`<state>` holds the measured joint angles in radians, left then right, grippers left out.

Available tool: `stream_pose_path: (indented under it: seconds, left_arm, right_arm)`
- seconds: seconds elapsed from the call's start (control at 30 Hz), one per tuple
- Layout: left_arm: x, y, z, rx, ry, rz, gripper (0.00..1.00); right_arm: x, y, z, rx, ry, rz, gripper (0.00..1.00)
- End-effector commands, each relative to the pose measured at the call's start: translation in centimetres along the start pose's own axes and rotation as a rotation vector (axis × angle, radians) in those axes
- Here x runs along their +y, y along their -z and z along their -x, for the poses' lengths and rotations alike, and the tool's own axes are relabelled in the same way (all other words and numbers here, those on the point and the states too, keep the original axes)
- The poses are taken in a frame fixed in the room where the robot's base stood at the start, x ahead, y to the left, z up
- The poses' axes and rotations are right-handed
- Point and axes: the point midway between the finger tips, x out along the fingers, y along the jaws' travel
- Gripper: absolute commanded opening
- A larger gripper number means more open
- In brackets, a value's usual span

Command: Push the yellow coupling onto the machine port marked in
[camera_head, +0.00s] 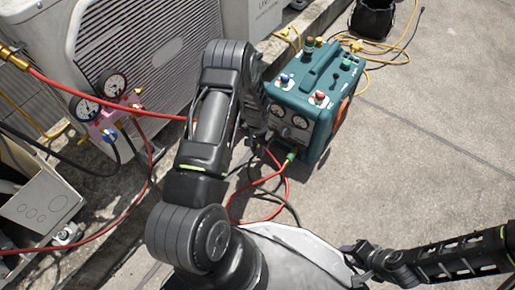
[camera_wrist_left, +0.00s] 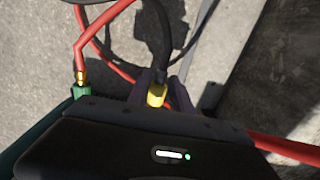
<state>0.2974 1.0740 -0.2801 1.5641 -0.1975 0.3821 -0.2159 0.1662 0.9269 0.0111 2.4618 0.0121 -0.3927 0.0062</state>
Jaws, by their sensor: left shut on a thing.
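The teal machine (camera_head: 318,85) stands on the concrete, with gauges and knobs on its front and top. My left gripper (camera_head: 254,143) is low at the machine's front left side, small and partly dark behind my arm. In the left wrist view my left gripper (camera_wrist_left: 160,92) is shut on the yellow coupling (camera_wrist_left: 155,96), at the end of a black hose (camera_wrist_left: 157,35). I cannot make out the coupling in the head view. The port marking is not readable, and I cannot tell whether the coupling touches the port. My right gripper (camera_head: 356,256) is at the lower right, away from the machine.
A green fitting (camera_head: 291,157) with a red hose sits at the machine's lower front; it also shows in the left wrist view (camera_wrist_left: 82,91). A gauge manifold (camera_head: 108,118) hangs by the condenser (camera_head: 150,40). A black bucket (camera_head: 372,20) stands behind. Concrete at right is clear.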

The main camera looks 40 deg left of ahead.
Motion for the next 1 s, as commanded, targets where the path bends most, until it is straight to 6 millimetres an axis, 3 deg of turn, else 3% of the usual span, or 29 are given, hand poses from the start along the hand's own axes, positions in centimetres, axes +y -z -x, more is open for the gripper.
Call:
stream_pose_path:
  seconds: [1.0]
  left_arm:
    - [0.0,1.2,-0.1,0.001,0.0,0.0,0.0]
  right_arm:
    - [0.3,-0.1,-0.9,0.0,0.0,0.0,0.36]
